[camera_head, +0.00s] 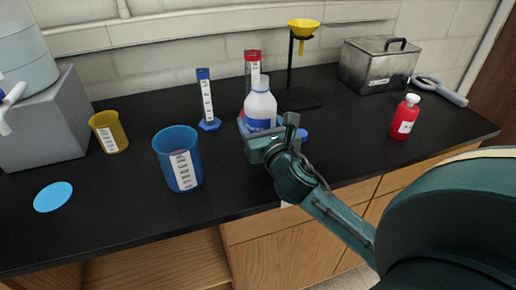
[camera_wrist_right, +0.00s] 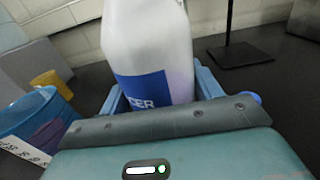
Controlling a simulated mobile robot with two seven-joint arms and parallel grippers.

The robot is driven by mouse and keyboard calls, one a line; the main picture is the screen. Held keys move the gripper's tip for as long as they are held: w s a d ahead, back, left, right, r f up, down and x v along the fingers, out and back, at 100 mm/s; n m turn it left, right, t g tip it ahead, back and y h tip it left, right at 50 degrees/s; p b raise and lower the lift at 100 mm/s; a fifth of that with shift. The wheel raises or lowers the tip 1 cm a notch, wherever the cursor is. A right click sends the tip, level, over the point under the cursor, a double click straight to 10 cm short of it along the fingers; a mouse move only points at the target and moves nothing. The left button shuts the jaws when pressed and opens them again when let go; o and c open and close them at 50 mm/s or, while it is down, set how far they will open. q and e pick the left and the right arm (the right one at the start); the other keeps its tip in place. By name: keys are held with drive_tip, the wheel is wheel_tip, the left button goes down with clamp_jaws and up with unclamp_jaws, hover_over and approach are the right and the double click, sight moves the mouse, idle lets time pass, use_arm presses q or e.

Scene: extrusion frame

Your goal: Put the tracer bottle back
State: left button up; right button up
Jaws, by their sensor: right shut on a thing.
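The tracer bottle (camera_head: 260,104) is white with a blue label and stands upright near the middle of the bench in the head view. In the right wrist view the bottle (camera_wrist_right: 150,45) fills the space between the blue fingers, with "CER" readable on its label. My right gripper (camera_head: 262,128) is shut on the bottle's lower part. The gripper hides the bottle's base, so I cannot tell whether it touches the bench. A flat light-blue disc (camera_head: 53,196) lies on the bench at the left. My left gripper is not in view.
A blue beaker (camera_head: 168,147), yellow beaker (camera_head: 103,118) and blue-based cylinder (camera_head: 199,88) stand left of the bottle. A red-topped cylinder (camera_head: 252,58) and funnel stand (camera_head: 291,66) are behind it. A red bottle (camera_head: 404,117) and metal box (camera_head: 370,72) stand right.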

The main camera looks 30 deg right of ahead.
wheel_tip(320, 180, down, 3)
drive_tip(key=shift+s+r, duration=0.1)
drive_tip(key=shift+r, duration=0.1)
wheel_tip(320, 180, down, 3)
drive_tip(key=shift+f+b, duration=0.1)
drive_tip(key=shift+b, duration=0.6)
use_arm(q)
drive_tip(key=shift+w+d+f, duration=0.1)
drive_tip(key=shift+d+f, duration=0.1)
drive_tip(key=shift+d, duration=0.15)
use_arm(e)
drive_tip(key=shift+f, duration=0.35)
drive_tip(key=shift+f, duration=0.2)
drive_tip(key=o, duration=1.2)
